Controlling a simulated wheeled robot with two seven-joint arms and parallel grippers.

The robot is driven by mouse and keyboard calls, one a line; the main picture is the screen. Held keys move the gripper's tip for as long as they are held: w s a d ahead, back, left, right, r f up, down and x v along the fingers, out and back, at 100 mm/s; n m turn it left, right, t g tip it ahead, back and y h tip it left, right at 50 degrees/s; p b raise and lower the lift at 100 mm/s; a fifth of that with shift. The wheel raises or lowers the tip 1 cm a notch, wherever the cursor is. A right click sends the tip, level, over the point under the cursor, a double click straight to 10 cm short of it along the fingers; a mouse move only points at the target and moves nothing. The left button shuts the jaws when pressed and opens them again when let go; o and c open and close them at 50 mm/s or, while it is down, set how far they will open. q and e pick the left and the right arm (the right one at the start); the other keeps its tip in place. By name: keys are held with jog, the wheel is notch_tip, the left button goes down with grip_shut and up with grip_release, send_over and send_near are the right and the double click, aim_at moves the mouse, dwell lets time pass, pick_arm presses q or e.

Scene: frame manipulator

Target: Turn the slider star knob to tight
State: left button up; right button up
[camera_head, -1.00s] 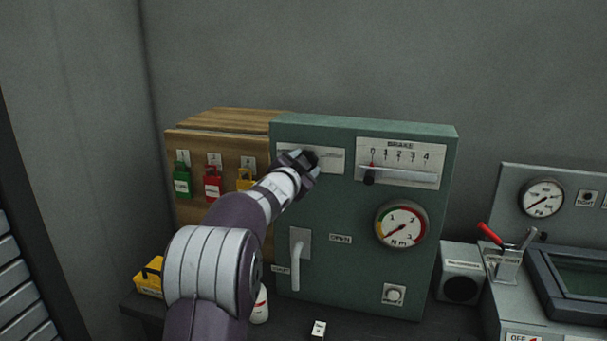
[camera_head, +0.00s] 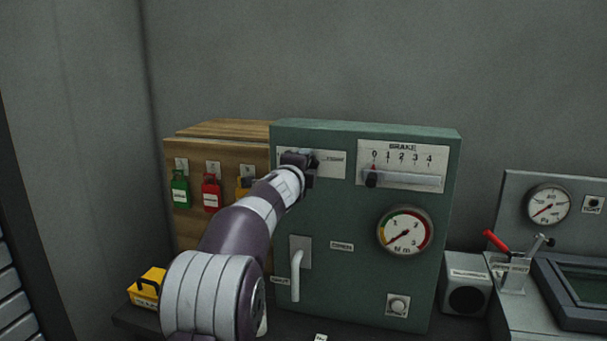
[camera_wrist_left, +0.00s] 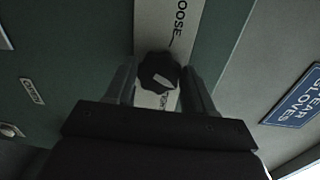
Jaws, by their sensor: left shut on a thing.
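The dark slider star knob (camera_wrist_left: 158,73) sits on a pale plate (camera_wrist_left: 152,30) on the green cabinet, with a small white mark on its face. The plate reads "LOOSE" on one side of the knob; a partly covered word shows on the other. My left gripper (camera_wrist_left: 157,80) is shut on the knob, one finger on each side. In the head view my left gripper (camera_head: 300,163) reaches the plate at the cabinet's upper left and hides the knob. My right gripper is in neither view.
The green cabinet (camera_head: 345,215) also carries a brake slider (camera_head: 371,178) at 0, a round dial (camera_head: 404,231) and a lever handle (camera_head: 296,272). Padlocks, including a red one (camera_head: 212,192), hang on the wooden box at left. A red-handled lever (camera_head: 495,240) stands at right.

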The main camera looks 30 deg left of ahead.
pick_arm(q)
jog(key=shift+d+r+m+y+b, duration=0.2)
jog(key=shift+m+b, duration=0.7)
jog(key=shift+m, duration=1.35)
jog(key=shift+a+f+m+y+b, duration=0.1)
jog(key=shift+m+y+b, duration=0.2)
jog(key=shift+m+b, duration=1.25)
jog(key=shift+m+p, duration=0.7)
jog(key=shift+m, duration=0.1)
jog(key=o, duration=1)
jog(key=shift+o, duration=0.2)
jog(key=b+v, duration=0.3)
jog(key=v, duration=0.9)
jog(key=shift+s, duration=0.3)
